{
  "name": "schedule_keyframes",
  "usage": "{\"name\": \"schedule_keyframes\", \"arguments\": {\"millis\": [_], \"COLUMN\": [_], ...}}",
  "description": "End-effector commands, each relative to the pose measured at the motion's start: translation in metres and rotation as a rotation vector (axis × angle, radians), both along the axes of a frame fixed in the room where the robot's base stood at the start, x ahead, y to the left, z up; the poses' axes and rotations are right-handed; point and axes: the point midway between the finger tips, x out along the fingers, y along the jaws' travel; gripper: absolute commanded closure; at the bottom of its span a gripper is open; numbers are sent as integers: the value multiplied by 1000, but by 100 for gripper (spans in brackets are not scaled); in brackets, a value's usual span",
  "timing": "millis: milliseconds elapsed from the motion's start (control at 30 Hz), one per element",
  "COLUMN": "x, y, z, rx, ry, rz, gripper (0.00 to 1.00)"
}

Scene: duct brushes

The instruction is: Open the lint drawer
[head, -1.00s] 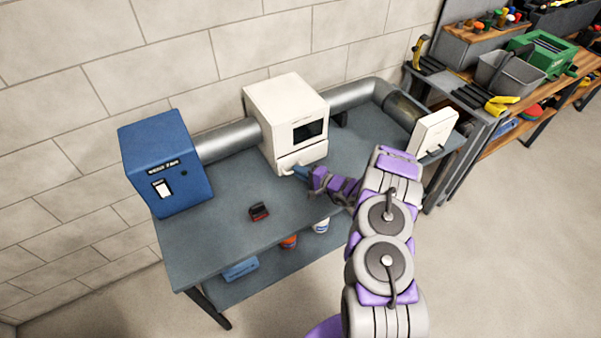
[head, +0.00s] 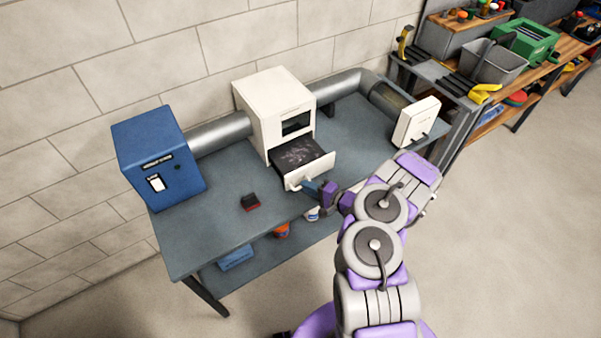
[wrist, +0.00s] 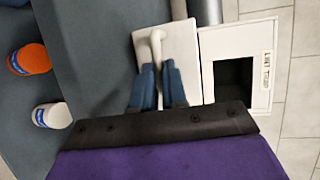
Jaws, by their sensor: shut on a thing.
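The lint drawer (head: 303,164) sticks out of the front of the white box (head: 272,101) on the bench. Its inside is dark with grey lint in it. My gripper (head: 308,188) is at the drawer's front, with its blue fingers shut on the drawer handle (wrist: 157,46). In the wrist view my gripper (wrist: 158,78) is around this white handle, and the drawer front (wrist: 182,62) lies behind it. The drawer's inside is hidden in the wrist view.
A blue box (head: 160,160) and a silver duct (head: 219,134) stand left of the white box. A white panel (head: 416,122) stands at right. Bottles are on the lower shelf.

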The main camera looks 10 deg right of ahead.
Motion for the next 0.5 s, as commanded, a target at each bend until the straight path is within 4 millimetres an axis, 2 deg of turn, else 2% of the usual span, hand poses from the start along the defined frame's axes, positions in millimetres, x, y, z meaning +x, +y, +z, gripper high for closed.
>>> {"name": "schedule_keyframes", "arguments": {"millis": [33,200,500], "x": [-10,-35,-50], "y": [-4,-13,-17], "z": [0,-2,-4], "rx": [-2,-2,-3], "ry": [10,9,9], "rz": [-5,-5,-2], "gripper": [100,100,100]}}
